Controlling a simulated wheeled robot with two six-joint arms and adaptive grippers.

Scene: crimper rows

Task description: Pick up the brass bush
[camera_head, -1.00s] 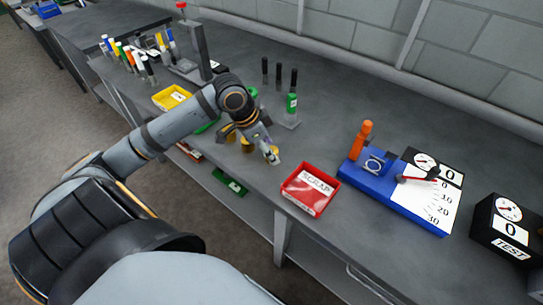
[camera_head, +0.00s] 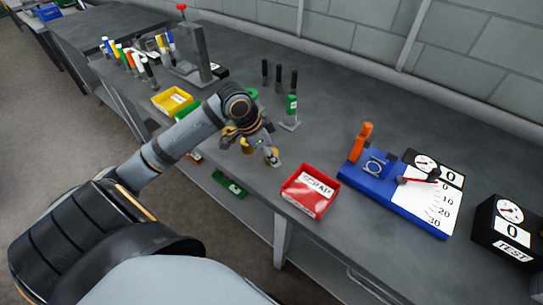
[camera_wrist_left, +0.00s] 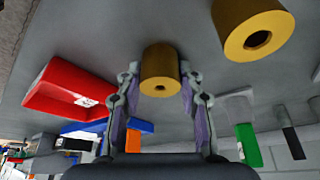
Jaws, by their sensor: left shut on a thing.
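A brass bush (camera_wrist_left: 160,72), a short gold cylinder with a small hole in its end, sits between the two fingers of my left gripper (camera_wrist_left: 160,100) in the left wrist view. The fingers are shut on its sides. In the head view, my left gripper (camera_head: 270,152) is over the bench between the red scrap bin and the green-handled tool, its fingers partly hiding the bush. A second, similar brass bush (camera_wrist_left: 254,32) stands beside it, apart from the fingers. I cannot tell whether the held bush touches the bench. My right gripper is not in view.
The red SCRAP bin (camera_head: 311,191) stands close to the right of the gripper. A blue gauge fixture (camera_head: 400,199) lies further right. A green-handled tool (camera_head: 291,107) stands behind. A yellow bin (camera_head: 172,100) is to the left. The bench's front edge is close.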

